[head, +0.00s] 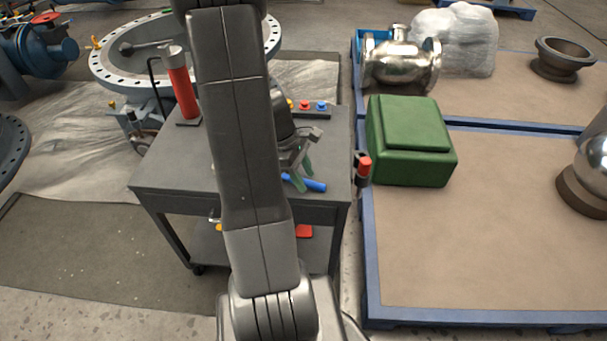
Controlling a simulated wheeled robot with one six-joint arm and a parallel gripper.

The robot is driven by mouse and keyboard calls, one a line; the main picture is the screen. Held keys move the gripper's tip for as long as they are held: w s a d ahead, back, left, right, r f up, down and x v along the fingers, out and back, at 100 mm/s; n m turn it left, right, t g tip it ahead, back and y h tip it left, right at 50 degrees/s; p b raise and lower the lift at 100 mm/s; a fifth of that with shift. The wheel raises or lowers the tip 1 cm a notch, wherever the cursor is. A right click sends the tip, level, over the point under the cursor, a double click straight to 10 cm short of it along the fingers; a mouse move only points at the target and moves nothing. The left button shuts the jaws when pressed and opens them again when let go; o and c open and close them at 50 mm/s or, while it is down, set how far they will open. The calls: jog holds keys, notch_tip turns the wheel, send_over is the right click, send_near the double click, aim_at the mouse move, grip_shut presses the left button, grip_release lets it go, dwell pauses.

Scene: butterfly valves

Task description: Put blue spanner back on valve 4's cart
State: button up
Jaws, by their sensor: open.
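The blue spanner (316,185) shows as a short blue bar over the right front part of the grey cart's top (170,178). Its left end is partly hidden by my gripper and arm. My gripper (303,177) has green fingertips, is open, and is right at the spanner, with one finger on each side of it. The spanner appears to lie on the cart top, but I cannot tell whether the fingers touch it. No valve number is readable on the cart.
A red cylinder (180,88) stands at the cart's back left, and a small rack with coloured knobs (310,108) at its back right. A red-topped part (364,168) is at the cart's right edge. A green case (410,140) sits on the blue-edged pallet (480,250) to the right.

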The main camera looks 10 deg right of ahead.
jog(key=p+v, duration=0.3)
jog(key=v, duration=1)
jog(key=shift+r, duration=0.35)
jog(key=shift+a, duration=0.1)
jog(key=b+x, duration=0.3)
jog(key=x, duration=1)
jog(key=shift+f, duration=0.4)
notch_tip(320, 180, up, 2)
jog(key=shift+r+p, duration=0.25)
jog(key=shift+p, duration=0.7)
jog(key=shift+r+p, duration=0.55)
jog(key=shift+r, duration=0.2)
jog(key=shift+f, duration=0.15)
